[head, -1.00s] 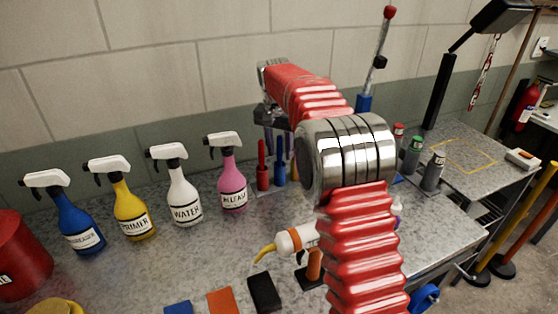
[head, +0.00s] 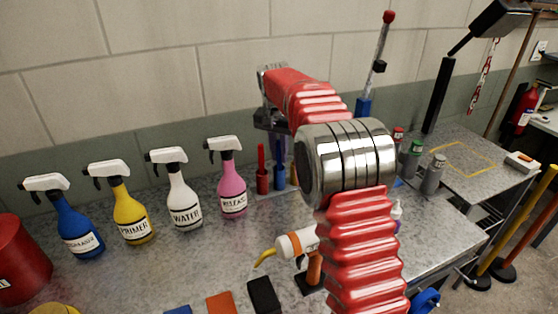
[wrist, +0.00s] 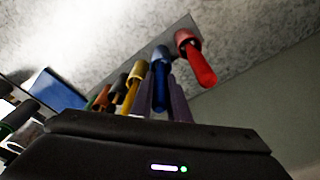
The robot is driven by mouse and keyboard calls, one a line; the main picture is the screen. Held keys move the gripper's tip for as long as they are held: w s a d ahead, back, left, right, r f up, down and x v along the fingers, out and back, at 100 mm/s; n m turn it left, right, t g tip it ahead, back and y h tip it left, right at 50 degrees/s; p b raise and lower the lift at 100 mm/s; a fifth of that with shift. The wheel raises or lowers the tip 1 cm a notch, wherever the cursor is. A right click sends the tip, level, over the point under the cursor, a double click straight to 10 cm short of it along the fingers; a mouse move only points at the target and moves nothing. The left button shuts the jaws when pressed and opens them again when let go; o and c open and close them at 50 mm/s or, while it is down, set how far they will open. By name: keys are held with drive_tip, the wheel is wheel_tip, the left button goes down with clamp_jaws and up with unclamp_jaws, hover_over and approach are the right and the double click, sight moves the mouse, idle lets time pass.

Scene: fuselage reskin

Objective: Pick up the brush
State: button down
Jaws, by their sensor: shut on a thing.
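Several coloured handles stand in a small rack (head: 268,194) on the bench near the wall. A blue-handled tool (head: 280,172), which I take to be the brush, is in the row beside a red-handled one (head: 262,170). My gripper (head: 277,150) is over the row, with its fingers on the blue handle. In the wrist view the blue handle (wrist: 161,80) stands between my fingers (wrist: 166,104). My gripper is shut on it. The tool looks upright, with its lower end still at the rack. My arm hides part of the row.
A red handle (wrist: 198,62) and a yellow one (wrist: 134,90) flank the blue one closely. Spray bottles (head: 184,200) stand to the left. An orange and white tool (head: 296,243) and dark and coloured blocks (head: 264,295) lie in front. Small capped bottles (head: 413,160) stand at right.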

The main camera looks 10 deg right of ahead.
wheel_tip(320, 180, up, 12)
drive_tip(key=s+d, duration=0.1)
drive_tip(key=s, duration=0.8)
drive_tip(key=s+d, duration=0.2)
drive_tip(key=s, duration=0.6)
drive_tip(key=shift+s+d, duration=0.25)
drive_tip(key=shift+s, duration=0.1)
idle(0.7)
idle(1.0)
